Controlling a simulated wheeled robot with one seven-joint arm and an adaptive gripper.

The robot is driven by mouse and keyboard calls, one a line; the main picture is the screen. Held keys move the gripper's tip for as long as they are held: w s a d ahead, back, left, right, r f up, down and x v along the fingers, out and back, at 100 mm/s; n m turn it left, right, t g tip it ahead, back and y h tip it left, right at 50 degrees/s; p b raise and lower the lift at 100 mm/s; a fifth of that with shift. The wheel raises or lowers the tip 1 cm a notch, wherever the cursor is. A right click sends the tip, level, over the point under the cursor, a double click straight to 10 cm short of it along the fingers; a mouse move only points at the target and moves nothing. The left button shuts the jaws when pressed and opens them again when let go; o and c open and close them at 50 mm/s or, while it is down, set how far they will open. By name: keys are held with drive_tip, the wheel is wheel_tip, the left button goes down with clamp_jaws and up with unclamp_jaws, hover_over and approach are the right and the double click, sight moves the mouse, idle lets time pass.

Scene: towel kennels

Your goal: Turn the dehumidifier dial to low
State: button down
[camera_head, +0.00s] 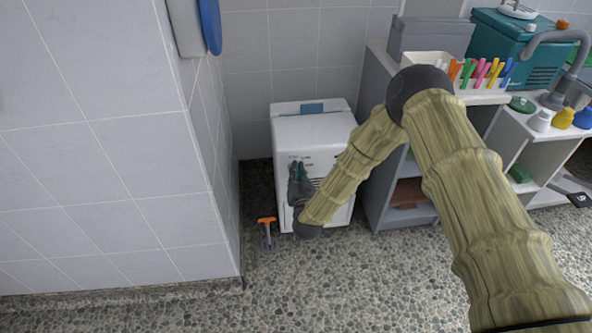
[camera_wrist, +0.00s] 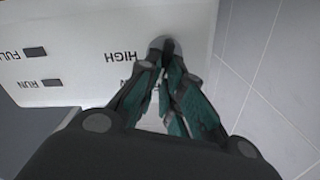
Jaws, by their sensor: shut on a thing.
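The white dehumidifier (camera_head: 313,128) stands on the pebbled floor against the tiled wall in the head view. Its front panel (camera_wrist: 85,70) fills the upper left of the wrist view, upside down, with the words HIGH, RUN and FULL. The grey round dial (camera_wrist: 157,44) sits beside HIGH, partly hidden by my fingers. My gripper (camera_wrist: 165,80) has dark fingers with green pads, shut on the dial. In the head view my gripper (camera_head: 297,170) is at the upper left of the front. The dial's pointer and the LOW mark are hidden.
A tiled wall (camera_head: 165,190) stands close on the left. A small orange-handled tool (camera_head: 267,227) stands by the dehumidifier's lower left. A grey shelf unit (camera_head: 375,190) is on the right, with a white bin of coloured pegs (camera_head: 430,62) on top. The floor in front is clear.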

drive_tip(key=m, duration=0.4)
drive_tip(key=shift+d+f+m, duration=0.25)
drive_tip(key=shift+d+m, duration=0.05)
drive_tip(key=shift+d, duration=0.05)
idle(0.4)
drive_tip(key=c, duration=1.6)
unclamp_jaws()
drive_tip(key=shift+o, duration=0.2)
drive_tip(key=v, duration=1.2)
